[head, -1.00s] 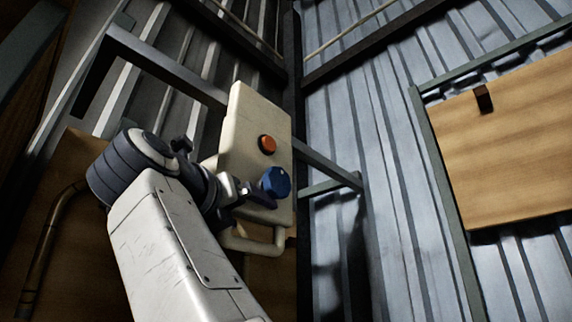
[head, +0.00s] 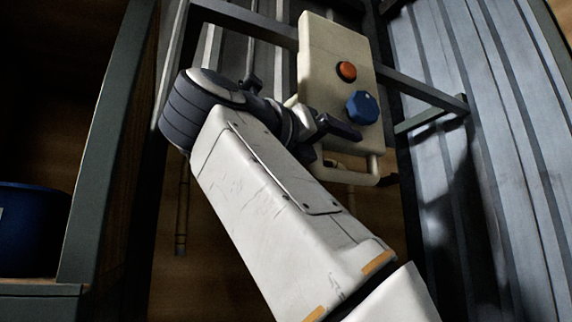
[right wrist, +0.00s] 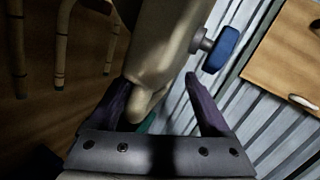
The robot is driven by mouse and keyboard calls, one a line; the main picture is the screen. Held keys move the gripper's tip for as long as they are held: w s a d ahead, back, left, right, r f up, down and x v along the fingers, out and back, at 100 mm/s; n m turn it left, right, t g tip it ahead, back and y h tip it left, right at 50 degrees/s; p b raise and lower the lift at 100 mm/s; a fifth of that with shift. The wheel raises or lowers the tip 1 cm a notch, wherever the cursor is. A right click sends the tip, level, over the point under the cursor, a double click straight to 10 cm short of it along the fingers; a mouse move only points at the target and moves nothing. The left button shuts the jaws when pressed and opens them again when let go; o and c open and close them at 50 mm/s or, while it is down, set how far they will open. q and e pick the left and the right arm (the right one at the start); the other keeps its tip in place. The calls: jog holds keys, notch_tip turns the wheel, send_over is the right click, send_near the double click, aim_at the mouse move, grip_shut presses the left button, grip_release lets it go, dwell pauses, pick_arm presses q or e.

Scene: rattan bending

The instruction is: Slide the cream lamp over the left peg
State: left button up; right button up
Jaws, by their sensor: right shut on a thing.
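The cream lamp (head: 318,60) is a flat, tilted cream box with an orange button, a blue knob and a tubular frame, in the upper middle of the head view. I do not see the left peg clearly in any current view. My left gripper is out of view.
A blue container (head: 30,230) stands on a shelf at the left, behind a grey post (head: 105,150). Grey metal rails run behind the lamp, with corrugated wall (head: 500,170) at the right. Rattan poles (right wrist: 62,45) and a wooden board (right wrist: 285,55) show in the right wrist view.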

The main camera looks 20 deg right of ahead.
jog(key=s+a+f, duration=0.2)
jog(key=a, duration=0.4)
jog(key=shift+f+b, duration=0.35)
jog(key=shift+b, duration=0.05)
dwell(0.5)
